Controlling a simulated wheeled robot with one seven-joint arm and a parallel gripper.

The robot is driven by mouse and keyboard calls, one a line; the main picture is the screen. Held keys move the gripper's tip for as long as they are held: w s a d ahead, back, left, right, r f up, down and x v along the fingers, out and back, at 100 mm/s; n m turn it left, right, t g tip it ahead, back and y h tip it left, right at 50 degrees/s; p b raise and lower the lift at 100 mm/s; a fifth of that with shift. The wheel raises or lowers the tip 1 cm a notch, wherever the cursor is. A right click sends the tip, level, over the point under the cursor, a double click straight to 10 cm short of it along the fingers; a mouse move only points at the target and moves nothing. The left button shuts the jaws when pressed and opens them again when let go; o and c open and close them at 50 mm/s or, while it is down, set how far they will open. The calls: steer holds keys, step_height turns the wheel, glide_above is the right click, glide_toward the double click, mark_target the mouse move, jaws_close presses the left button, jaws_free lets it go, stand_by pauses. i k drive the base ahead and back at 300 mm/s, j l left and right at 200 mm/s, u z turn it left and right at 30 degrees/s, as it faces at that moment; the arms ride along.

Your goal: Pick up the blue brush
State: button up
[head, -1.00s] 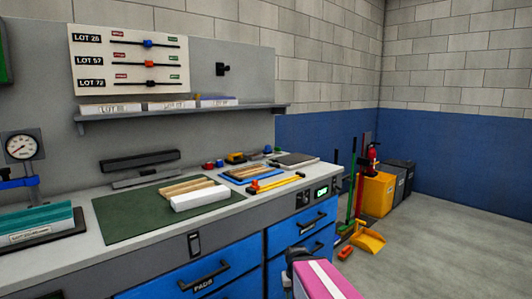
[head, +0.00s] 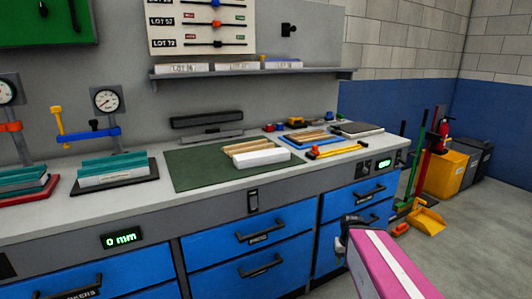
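No object that I can clearly make out as a blue brush shows in the head view. Small blue items, one beside a red item (head: 269,127) and another at the bench's back right (head: 329,117), are too small to identify. The dark end of my arm, my gripper (head: 344,236), is low at the right, in front of the blue drawers, beyond my pink arm link. Its fingers are not clear, and I see nothing held in it.
The grey bench (head: 145,208) carries a green mat (head: 195,176) with a white block (head: 262,158), teal-topped blocks (head: 113,168) and gauges (head: 107,100). A shelf (head: 250,71) hangs above. A yellow dustpan (head: 428,220) and brooms stand right, with open floor nearby.

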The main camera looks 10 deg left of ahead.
mark_target(328, 117)
steer(key=i+l, duration=0.15)
steer(key=l, duration=0.25)
steer(key=i+l, duration=0.15)
steer(key=l, duration=0.2)
steer(key=i+l, duration=0.15)
steer(key=l, duration=0.25)
